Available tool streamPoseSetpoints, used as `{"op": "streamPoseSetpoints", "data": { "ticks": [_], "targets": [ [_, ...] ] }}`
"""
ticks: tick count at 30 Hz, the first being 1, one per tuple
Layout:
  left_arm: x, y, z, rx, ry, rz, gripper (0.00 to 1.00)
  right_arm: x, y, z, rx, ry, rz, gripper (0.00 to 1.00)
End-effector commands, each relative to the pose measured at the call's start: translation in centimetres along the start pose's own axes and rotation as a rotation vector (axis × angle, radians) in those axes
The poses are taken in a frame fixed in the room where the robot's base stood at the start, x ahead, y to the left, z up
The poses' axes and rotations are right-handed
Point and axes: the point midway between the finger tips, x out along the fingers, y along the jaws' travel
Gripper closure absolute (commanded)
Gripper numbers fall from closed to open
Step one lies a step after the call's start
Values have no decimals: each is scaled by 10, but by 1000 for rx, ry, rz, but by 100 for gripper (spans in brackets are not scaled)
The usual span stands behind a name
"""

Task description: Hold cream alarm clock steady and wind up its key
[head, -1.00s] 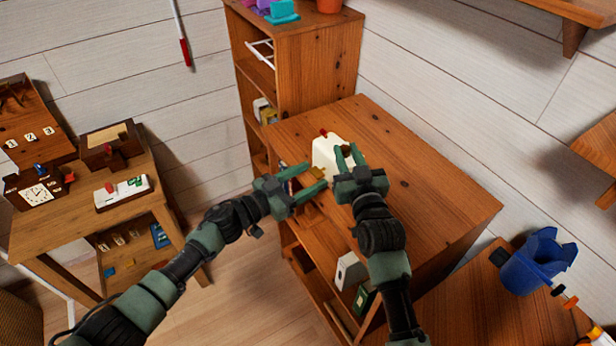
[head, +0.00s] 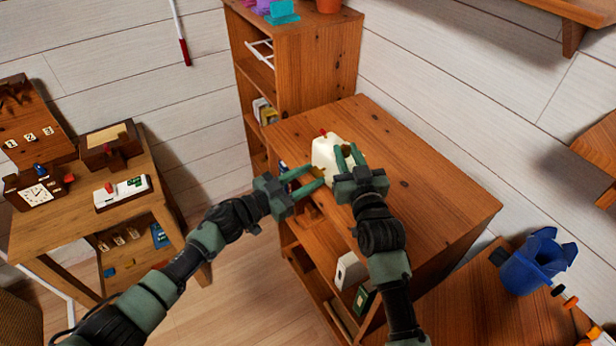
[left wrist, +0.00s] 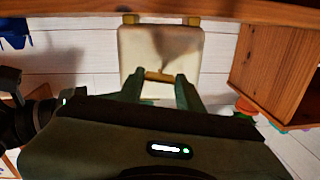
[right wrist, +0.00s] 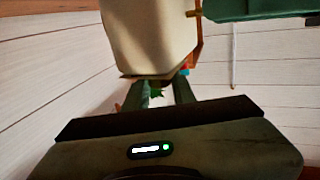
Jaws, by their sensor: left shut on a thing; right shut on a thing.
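The cream alarm clock (head: 324,152) stands on the wooden cabinet top, with a red knob on its top. In the left wrist view the clock (left wrist: 160,50) appears upside down. My left gripper (head: 318,177) is shut on the brass winding key (left wrist: 158,76) at the clock's face toward it. The right wrist view shows the clock (right wrist: 150,35) just beyond those fingers (right wrist: 160,92). The exact contact is partly hidden.
The cabinet top (head: 430,185) is clear to the right of the clock. A taller shelf (head: 310,65) rises behind it. A blue container (head: 535,265) stands at lower right. A side table (head: 85,215) with several small objects is at left.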

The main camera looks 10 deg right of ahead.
Motion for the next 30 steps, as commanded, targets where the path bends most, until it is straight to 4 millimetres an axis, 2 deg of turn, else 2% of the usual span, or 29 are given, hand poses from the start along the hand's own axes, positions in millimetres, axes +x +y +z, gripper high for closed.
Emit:
{"op": "streamPoseSetpoints", "data": {
  "ticks": [30],
  "targets": [
    [0, 0, 1, 944, -3, -1, 100, 0, -1, 0, 0, 1, -1, 100]
  ]
}}
